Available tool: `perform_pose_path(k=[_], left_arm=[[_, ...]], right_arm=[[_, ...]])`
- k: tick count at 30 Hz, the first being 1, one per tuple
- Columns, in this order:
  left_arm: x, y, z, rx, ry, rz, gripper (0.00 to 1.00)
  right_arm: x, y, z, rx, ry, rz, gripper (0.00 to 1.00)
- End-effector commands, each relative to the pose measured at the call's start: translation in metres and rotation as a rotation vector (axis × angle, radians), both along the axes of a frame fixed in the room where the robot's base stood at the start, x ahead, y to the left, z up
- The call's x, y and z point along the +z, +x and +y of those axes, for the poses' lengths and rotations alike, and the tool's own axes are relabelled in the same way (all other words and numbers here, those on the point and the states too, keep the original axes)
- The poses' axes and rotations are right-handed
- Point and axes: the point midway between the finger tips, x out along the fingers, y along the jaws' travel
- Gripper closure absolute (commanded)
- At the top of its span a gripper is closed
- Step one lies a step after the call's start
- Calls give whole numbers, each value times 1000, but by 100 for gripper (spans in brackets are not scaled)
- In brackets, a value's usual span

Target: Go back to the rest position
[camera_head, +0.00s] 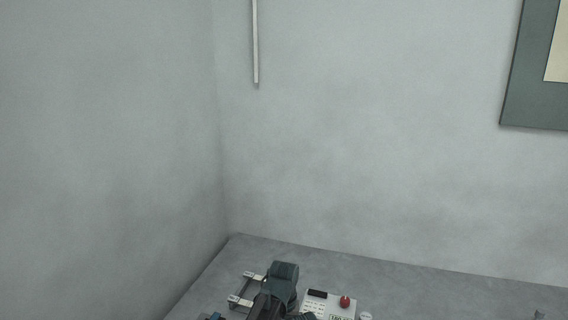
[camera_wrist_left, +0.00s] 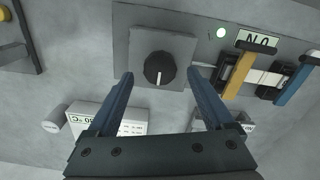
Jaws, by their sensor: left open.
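My left gripper (camera_wrist_left: 160,78) is open in the left wrist view, with its two blue fingers apart and nothing between them. A black round knob (camera_wrist_left: 159,69) on a grey square plate (camera_wrist_left: 180,43) shows just beyond and between the fingertips; I cannot tell whether they touch it. In the head view, part of my left arm (camera_head: 283,279) shows at the bottom edge, and its fingers cannot be made out. My right gripper is in neither view.
A white box with a red button (camera_head: 344,301) stands right of my arm on the grey table (camera_head: 400,285). Walls stand behind and left.

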Motion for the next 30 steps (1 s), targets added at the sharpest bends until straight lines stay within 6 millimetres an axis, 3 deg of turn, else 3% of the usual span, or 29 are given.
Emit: perform_pose_path(k=[1, 6, 21, 30], left_arm=[[-14, 0, 0, 0, 0, 0, 14], [-35, 0, 0, 0, 0, 0, 14], [-27, 0, 0, -480, 0, 0, 14], [-27, 0, 0, -634, 0, 0, 14]], right_arm=[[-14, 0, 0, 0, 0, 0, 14], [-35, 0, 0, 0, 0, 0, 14], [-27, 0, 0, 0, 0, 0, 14], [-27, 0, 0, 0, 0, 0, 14]])
